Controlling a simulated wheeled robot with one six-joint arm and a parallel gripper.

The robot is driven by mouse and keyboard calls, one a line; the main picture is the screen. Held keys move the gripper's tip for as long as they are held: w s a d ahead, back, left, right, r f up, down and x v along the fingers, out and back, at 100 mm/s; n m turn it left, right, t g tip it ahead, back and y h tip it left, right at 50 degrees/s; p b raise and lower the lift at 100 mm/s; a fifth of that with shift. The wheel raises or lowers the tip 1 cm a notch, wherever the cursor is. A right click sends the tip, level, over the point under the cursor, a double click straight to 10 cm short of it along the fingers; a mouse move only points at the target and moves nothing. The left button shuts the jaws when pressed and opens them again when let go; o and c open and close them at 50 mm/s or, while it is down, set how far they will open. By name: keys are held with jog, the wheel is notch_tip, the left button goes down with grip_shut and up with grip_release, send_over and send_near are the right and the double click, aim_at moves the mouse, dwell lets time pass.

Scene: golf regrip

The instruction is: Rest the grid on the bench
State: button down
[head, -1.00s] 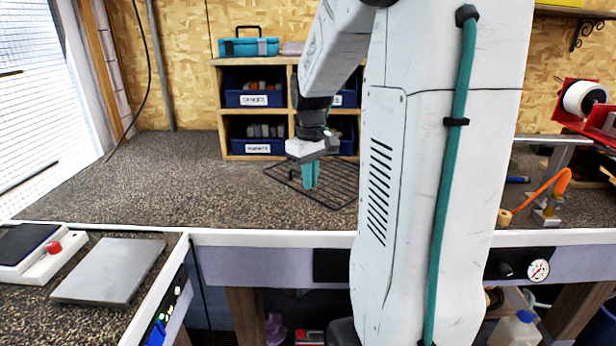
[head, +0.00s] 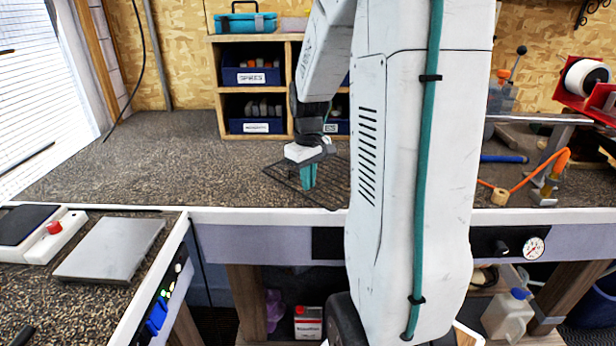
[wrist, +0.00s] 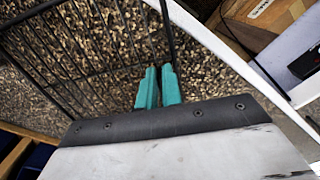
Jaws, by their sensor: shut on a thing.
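The grid (head: 282,182) is a black wire rack with thin parallel bars. It lies nearly flat over the speckled bench top (head: 150,165), in front of the wooden shelf. My gripper (head: 308,178) points down with its teal fingers shut on the grid's edge bar. In the wrist view the grid (wrist: 75,50) fills the upper left, and the bar runs to the closed fingers (wrist: 158,90). Bench grain shows between the bars. I cannot tell whether the grid touches the bench or hangs just above it. My arm hides its right part in the head view.
A wooden shelf (head: 213,85) with blue bins stands behind the grid. The bench is clear left of it. A clamp with an orange hose (head: 550,175) and a red spool holder (head: 585,85) are at right. A grey plate (head: 110,248) lies on the nearer left bench.

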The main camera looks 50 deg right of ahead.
jog(key=shift+f, duration=0.4)
jog(key=c, duration=1.5)
grip_release()
